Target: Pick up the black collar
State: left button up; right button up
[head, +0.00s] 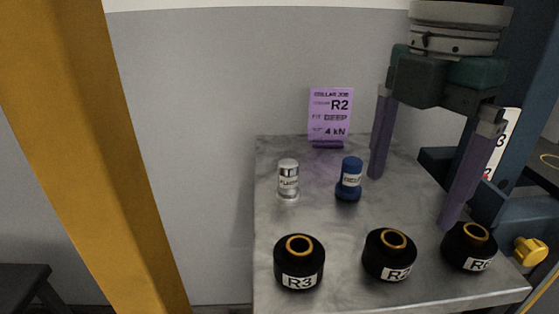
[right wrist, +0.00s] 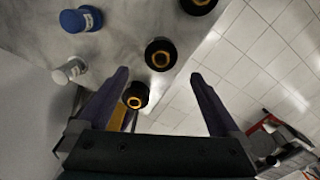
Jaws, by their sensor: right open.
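Three black collars with gold-rimmed bores stand in a row on the grey bench top. The left one (head: 299,262) is labelled R3. The middle one (head: 389,255) has a label that looks like R2. The right one (head: 469,247) has a label starting with R, its digit unclear. My right gripper (head: 412,200) hangs open and empty above the bench, behind the middle and right collars. In the right wrist view, its open fingers (right wrist: 158,78) point toward the collars, including the left one (right wrist: 136,95) and the middle one (right wrist: 160,55). My left gripper is out of view.
A silver cylinder (head: 288,180) and a blue one (head: 349,180) stand behind the collars. A purple sign (head: 330,116) reading R2 and 4 kN stands at the back. A blue frame with a yellow knob (head: 530,251) is at the right. An orange post (head: 95,150) rises at the left.

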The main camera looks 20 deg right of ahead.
aim_at(394, 238)
jog(key=shift+w+d+f, duration=0.2)
jog(key=shift+f, duration=0.1)
jog(key=f, duration=0.2)
jog(key=s+f, duration=0.1)
jog(key=shift+a+f+b, duration=0.1)
jog(key=shift+f+b, duration=0.25)
jog(key=f, duration=0.5)
jog(key=shift+w+f+b, duration=0.2)
jog(key=shift+b, duration=0.1)
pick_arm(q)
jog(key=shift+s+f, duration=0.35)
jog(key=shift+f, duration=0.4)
pick_arm(e)
grip_shut()
